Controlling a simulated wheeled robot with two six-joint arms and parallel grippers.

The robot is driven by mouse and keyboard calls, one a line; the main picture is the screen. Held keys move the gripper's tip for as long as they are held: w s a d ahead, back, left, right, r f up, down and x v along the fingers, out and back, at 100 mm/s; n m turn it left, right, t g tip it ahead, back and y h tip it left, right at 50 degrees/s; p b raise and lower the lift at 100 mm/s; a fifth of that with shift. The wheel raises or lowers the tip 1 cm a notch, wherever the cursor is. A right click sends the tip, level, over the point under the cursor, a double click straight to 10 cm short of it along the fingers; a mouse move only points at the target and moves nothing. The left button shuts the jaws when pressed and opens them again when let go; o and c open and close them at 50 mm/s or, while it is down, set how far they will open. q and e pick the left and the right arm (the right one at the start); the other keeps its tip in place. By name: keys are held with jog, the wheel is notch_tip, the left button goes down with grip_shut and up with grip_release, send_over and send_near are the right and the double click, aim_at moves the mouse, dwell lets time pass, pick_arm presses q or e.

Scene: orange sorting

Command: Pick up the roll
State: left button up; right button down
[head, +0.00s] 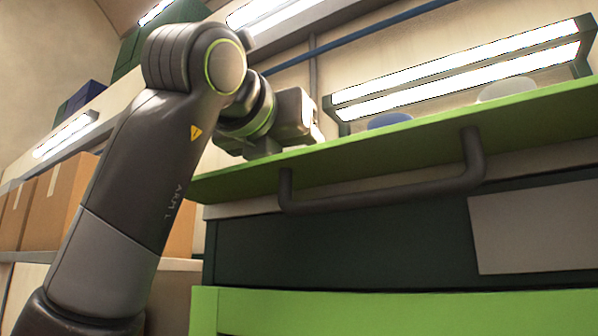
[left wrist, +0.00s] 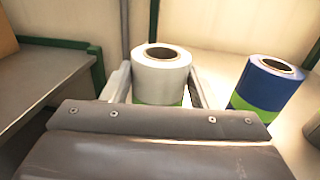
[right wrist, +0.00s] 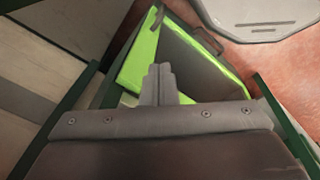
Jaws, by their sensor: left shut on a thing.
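A white roll (left wrist: 160,75) with a green band near its bottom and a dark hollow core stands upright in the left wrist view. My left gripper (left wrist: 157,92) has one finger on each side of it and is shut on it. In the head view my left gripper (head: 316,122) is at the far left part of the green-edged bench, and the held roll cannot be made out there. My right gripper (right wrist: 159,75) shows in the right wrist view with its fingers together, holding nothing visible.
A blue roll (left wrist: 268,85) with a green band stands to the right of the white one. In the head view a blue top (head: 390,120) and a pale top (head: 507,90) show over the bench edge (head: 400,146). A dark handle (head: 385,194) juts out below it.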

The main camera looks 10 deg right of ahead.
pick_arm(q)
jog(key=shift+d, duration=0.1)
jog(key=shift+c, duration=0.3)
jog(key=shift+r, duration=0.1)
jog(key=shift+r, duration=4.8)
jog(key=shift+r, duration=0.1)
